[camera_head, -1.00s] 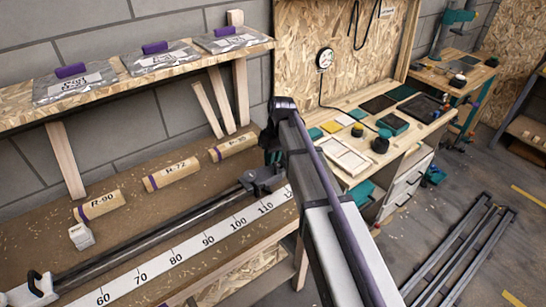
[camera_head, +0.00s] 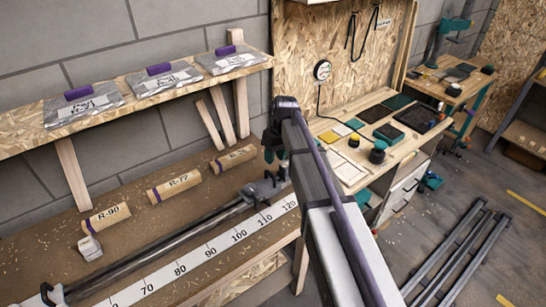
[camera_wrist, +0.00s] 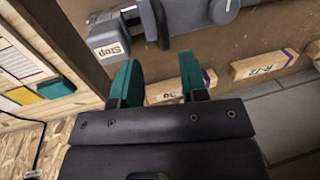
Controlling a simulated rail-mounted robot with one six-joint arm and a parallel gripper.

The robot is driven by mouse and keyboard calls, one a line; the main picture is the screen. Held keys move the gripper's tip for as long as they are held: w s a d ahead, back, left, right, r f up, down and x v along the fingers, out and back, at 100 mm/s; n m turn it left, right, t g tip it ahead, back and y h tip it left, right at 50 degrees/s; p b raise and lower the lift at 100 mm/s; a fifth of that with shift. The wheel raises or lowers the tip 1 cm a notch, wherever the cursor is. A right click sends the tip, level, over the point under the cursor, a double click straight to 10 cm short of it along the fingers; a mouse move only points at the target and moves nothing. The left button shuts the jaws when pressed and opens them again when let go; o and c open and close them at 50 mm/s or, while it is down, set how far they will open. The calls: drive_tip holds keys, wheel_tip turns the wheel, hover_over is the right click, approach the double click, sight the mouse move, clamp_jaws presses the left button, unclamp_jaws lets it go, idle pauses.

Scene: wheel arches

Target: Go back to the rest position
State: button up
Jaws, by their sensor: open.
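My gripper (camera_wrist: 160,82) shows in the wrist view with two green fingers spread apart and nothing between them. In the head view my arm reaches up and away from the lower right, and its far end hides most of the gripper. Beyond the fingers in the wrist view is a grey clamp block marked "Stop" (camera_wrist: 110,42). The same block (camera_head: 262,188) sits at the far end of the scaled rail in the head view, close to my arm. Whether the fingers stand well clear of it I cannot tell.
Labelled wooden blocks, including R-90 (camera_head: 106,217) and R-72 (camera_head: 174,186), lie on the brown bench behind the numbered scale (camera_head: 210,248). A shelf (camera_head: 20,133) with bags is above. A workbench (camera_head: 345,165) stands right of my arm. Metal rails (camera_head: 450,255) lie on the floor.

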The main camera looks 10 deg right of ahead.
drive_tip(key=r+p, duration=0.1)
drive_tip(key=r, duration=0.1)
drive_tip(key=d+r+p, duration=0.1)
drive_tip(key=r, duration=0.1)
drive_tip(key=shift+w+r+p, duration=0.2)
drive_tip(key=shift+r+p, duration=0.15)
drive_tip(key=shift+p, duration=0.05)
drive_tip(key=s+a+f+m+h+b, duration=0.1)
drive_tip(key=s+m, duration=0.3)
drive_tip(key=s, duration=1.8)
drive_tip(key=shift+s+f+m+t+h+b, duration=0.2)
drive_tip(key=shift+f+m+t+h+b, duration=0.2)
drive_tip(key=shift+f+h+b, duration=0.15)
